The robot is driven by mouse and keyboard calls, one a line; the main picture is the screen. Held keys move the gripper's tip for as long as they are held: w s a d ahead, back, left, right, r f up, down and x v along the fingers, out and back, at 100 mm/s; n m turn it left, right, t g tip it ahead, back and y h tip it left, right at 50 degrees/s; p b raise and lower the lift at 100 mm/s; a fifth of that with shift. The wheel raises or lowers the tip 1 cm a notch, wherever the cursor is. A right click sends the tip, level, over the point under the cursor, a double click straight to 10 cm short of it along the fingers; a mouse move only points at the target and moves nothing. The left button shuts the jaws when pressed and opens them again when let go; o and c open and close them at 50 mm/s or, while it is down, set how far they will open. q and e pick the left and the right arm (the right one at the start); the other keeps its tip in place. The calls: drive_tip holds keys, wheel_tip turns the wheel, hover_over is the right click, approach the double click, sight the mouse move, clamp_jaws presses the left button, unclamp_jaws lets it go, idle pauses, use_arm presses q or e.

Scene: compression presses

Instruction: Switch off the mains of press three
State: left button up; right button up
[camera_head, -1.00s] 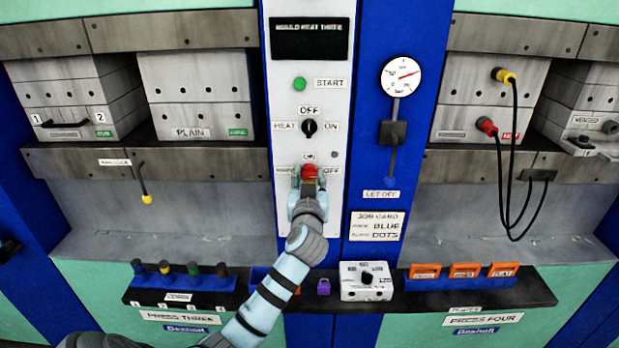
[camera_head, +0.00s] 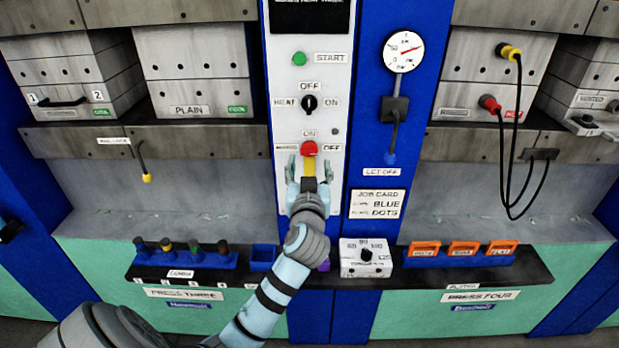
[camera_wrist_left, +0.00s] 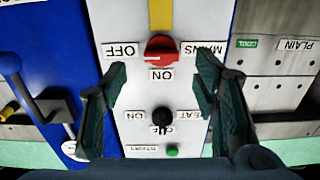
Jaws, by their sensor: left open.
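The mains switch is a red rotary knob (camera_head: 309,148) on the white panel (camera_head: 284,130) of press three, with a yellow strip below it. ON is above the knob and OFF to its right. In the left wrist view the panel appears upside down, with the red knob (camera_wrist_left: 161,48) near the top centre. My left gripper (camera_head: 308,170) is open and empty, just below and in front of the knob, one finger to each side. The fingers look apart from it. My right gripper is not in view.
Above the mains are the black heat selector (camera_head: 309,103) and green start button (camera_head: 299,59). A gauge (camera_head: 403,51) and lever (camera_head: 394,120) stand to the right. Below are a shelf with several coloured-top pegs (camera_head: 180,250) and a white dial box (camera_head: 366,258).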

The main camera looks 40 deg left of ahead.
use_arm(q)
drive_tip(key=v, duration=0.6)
drive_tip(key=shift+s+d, duration=0.25)
drive_tip(key=shift+s, duration=0.05)
drive_tip(key=shift+a, duration=0.1)
